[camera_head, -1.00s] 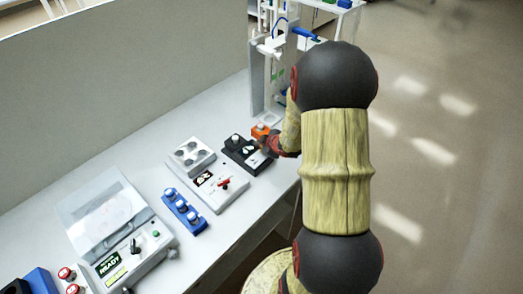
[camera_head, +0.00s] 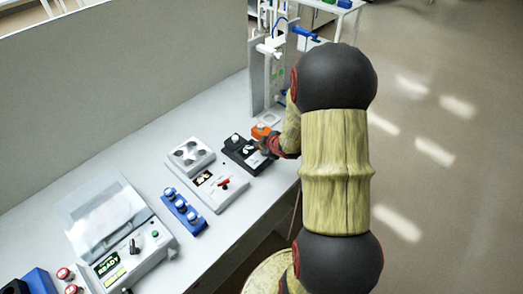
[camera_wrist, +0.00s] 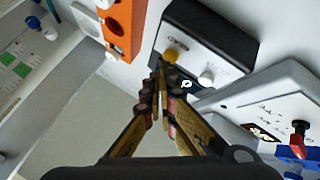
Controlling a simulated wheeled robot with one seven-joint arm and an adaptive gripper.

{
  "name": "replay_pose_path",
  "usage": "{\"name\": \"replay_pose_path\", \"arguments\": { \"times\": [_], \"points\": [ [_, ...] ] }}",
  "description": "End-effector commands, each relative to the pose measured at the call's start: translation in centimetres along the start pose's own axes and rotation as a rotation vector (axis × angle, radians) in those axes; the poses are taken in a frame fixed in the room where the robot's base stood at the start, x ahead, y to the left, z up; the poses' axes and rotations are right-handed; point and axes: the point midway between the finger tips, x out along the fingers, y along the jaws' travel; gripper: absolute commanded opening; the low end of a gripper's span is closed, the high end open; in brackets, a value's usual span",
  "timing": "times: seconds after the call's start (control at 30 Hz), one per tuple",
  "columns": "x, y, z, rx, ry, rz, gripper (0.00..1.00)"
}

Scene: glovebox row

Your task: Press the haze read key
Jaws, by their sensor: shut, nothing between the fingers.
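A black instrument box (camera_head: 241,156) stands on the bench, with knobs on its top. In the head view my gripper (camera_head: 264,147) partly covers the box.
An orange block (camera_wrist: 117,27) lies beside the black box. A grey-white instrument (camera_head: 215,188) with a red lever stands on the other side. A blue button strip (camera_head: 184,214) and a READY console (camera_head: 130,255) are farther along. A rack (camera_head: 268,75) stands at the bench's far end.

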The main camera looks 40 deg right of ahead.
Motion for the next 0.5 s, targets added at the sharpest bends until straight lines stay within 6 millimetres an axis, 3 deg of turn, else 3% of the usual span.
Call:
{"name": "replay_pose_path", "arguments": {
  "times": [0.5],
  "points": [
    [0.38, -0.28, 0.28, 0.0, 0.0, 0.0, 0.0]
  ]
}}
